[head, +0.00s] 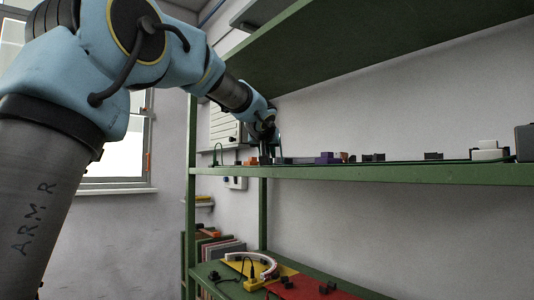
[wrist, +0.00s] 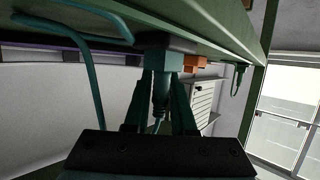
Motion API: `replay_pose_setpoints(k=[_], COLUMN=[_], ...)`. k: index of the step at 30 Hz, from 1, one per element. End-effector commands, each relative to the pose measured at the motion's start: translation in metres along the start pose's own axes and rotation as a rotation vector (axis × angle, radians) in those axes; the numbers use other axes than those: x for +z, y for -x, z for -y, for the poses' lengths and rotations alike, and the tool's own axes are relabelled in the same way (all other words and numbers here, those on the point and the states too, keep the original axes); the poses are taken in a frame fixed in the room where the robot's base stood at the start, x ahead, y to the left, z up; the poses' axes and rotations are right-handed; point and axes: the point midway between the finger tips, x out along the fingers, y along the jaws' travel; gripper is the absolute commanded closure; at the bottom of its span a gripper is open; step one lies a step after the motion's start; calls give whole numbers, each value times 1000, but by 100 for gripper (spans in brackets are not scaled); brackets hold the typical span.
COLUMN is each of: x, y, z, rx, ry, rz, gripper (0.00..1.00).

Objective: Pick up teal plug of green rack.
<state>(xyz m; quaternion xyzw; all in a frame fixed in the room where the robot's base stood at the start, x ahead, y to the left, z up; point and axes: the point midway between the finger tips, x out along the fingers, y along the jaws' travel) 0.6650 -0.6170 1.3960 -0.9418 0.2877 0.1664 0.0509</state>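The green rack (head: 400,173) has its upper shelf at mid-height in the head view, and its green edge (wrist: 210,30) runs across the top of the wrist view. My gripper (head: 267,150) reaches down to the left part of this shelf. In the wrist view a teal plug (wrist: 161,88) lies between the two fingers of my gripper (wrist: 160,100), its narrow cable end toward the palm. Its far end meets a dark teal block (wrist: 170,43) at the shelf. Whether both fingers press on the plug is not clear. In the head view my gripper hides the plug.
An orange block (wrist: 195,62) is close beside the fingers. A teal cable (wrist: 92,75) loops at left in the wrist view. A purple block (head: 327,158) and several dark blocks stand along the shelf. The green board (head: 370,50) overhangs. The lower shelf holds a white arc (head: 262,258).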

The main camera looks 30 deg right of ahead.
Motion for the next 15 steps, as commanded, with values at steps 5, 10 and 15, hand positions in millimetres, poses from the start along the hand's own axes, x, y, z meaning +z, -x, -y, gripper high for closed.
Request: replay_pose_setpoints(k=[5,10,15], x=[0,0,0], y=[0,0,0], z=[0,0,0], rx=[0,0,0], ry=[0,0,0], rz=[0,0,0], gripper=[98,100,100])
